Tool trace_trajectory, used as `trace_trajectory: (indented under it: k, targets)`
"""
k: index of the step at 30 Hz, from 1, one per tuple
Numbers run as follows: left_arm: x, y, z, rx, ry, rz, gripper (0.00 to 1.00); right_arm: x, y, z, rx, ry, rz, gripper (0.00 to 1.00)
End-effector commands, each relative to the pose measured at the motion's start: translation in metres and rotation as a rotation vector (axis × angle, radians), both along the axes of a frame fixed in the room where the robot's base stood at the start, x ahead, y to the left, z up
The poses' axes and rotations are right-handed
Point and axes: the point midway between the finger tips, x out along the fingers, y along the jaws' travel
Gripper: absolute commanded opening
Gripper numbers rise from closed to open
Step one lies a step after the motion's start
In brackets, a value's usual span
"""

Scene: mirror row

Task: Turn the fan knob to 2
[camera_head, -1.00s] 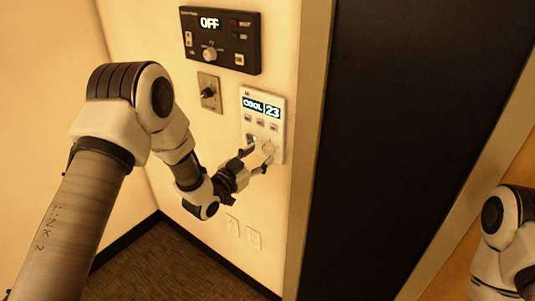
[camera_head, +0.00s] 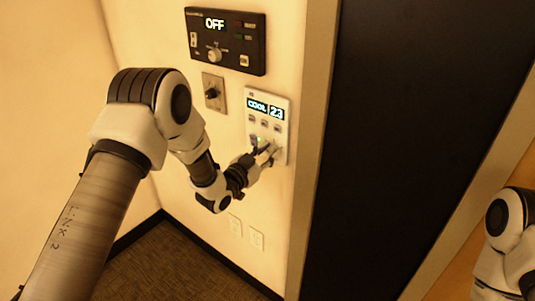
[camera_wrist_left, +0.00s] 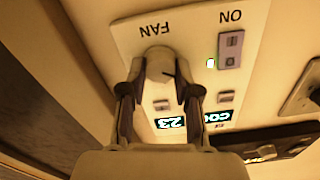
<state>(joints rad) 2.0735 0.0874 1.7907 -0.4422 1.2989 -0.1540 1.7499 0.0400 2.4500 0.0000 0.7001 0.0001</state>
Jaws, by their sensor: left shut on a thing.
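The white thermostat panel (camera_head: 283,120) is on the wall, with a lit display (camera_head: 265,108) reading COOL 23. In the left wrist view the panel (camera_wrist_left: 195,28) appears upside down, with FAN printed by the pale round fan knob (camera_wrist_left: 159,62). A dark mark shows on the knob's face; the setting numbers cannot be read. My left gripper (camera_head: 266,153) is at the panel's lower part, its two fingers on opposite sides of the knob and shut on it, as the left wrist view (camera_wrist_left: 157,80) shows. My right gripper is out of view.
Above the panel are a dial plate (camera_head: 221,95) and a black control box (camera_head: 248,60) reading OFF. Wall outlets (camera_head: 256,239) are below; a dark door panel (camera_head: 400,130) is to the right.

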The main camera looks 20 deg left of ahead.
Motion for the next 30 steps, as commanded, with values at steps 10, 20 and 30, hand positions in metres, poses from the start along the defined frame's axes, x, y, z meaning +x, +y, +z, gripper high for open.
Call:
trace_trajectory:
  k: [10, 20, 30]
  targets:
    - [0.0, -0.001, -0.004, 0.171, -0.061, 0.001, 0.0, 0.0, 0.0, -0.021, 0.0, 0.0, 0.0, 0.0]
    - [-0.001, -0.002, -0.006, 0.455, -0.165, 0.001, 0.0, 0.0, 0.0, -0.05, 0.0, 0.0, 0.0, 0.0]
    - [-0.001, -0.002, -0.007, 0.739, -0.267, 0.002, 0.0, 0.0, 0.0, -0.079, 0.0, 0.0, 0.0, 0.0]
